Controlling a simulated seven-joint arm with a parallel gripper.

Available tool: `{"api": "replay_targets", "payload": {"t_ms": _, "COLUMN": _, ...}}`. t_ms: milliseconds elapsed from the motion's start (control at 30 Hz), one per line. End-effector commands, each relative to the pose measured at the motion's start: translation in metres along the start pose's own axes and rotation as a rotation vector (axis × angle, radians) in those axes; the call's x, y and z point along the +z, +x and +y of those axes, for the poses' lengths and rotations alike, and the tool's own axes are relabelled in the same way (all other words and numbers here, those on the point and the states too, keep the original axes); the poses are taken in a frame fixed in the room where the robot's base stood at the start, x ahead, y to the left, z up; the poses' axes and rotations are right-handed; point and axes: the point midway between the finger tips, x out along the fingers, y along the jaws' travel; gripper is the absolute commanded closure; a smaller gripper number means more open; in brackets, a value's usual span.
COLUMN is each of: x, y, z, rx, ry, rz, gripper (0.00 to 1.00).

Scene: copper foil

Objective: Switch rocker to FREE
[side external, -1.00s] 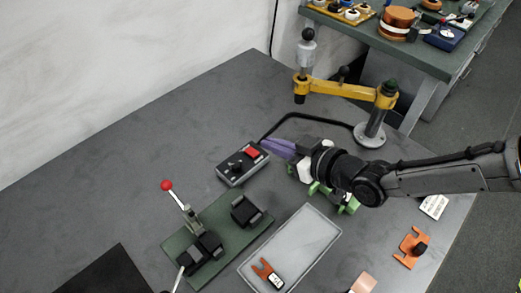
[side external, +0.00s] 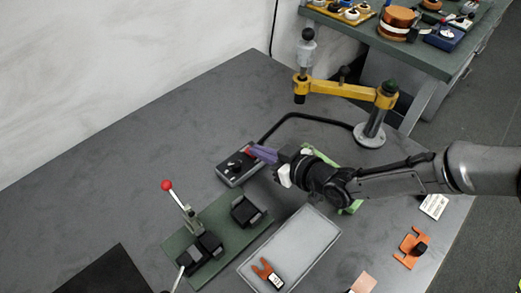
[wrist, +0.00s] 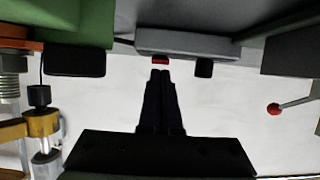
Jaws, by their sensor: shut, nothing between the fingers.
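The control box (side external: 230,175) is a small grey box with a dark top and black knobs, lying on the dark table. Its red rocker (side external: 248,150) is mostly hidden by my fingers in the side view. The rocker also shows as a small red strip in the wrist view (wrist: 160,60), on the grey box (wrist: 200,42). My gripper (side external: 254,150) is shut and empty, its purple fingers pointing at the rocker. In the wrist view my dark fingertips (wrist: 160,75) end right at the rocker. I cannot tell whether they touch it. No rocker label is readable.
A green plate with a red-knobbed lever (side external: 167,185) stands left of a grey tray (side external: 300,245). A yellow arm on a post (side external: 340,90) stands behind my arm. A black cable (side external: 310,117) runs from the box. Table left of the box is clear.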

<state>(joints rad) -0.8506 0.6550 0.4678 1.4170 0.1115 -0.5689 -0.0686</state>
Motion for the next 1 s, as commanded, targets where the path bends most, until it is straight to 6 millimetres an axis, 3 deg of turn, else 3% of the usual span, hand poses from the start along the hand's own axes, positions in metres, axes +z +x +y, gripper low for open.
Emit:
{"api": "replay_targets", "payload": {"t_ms": 233, "x": 0.016, "y": 0.001, "z": 0.0, "rx": 0.0, "ry": 0.0, "rz": -0.003, "gripper": 1.0}}
{"api": "replay_targets", "payload": {"t_ms": 500, "x": 0.016, "y": 0.001, "z": 0.0, "rx": 0.0, "ry": 0.0, "rz": -0.008, "gripper": 1.0}}
{"api": "replay_targets", "payload": {"t_ms": 1000, "x": 0.0, "y": -0.005, "z": 0.0, "rx": 0.0, "ry": 0.0, "rz": -0.005, "gripper": 1.0}}
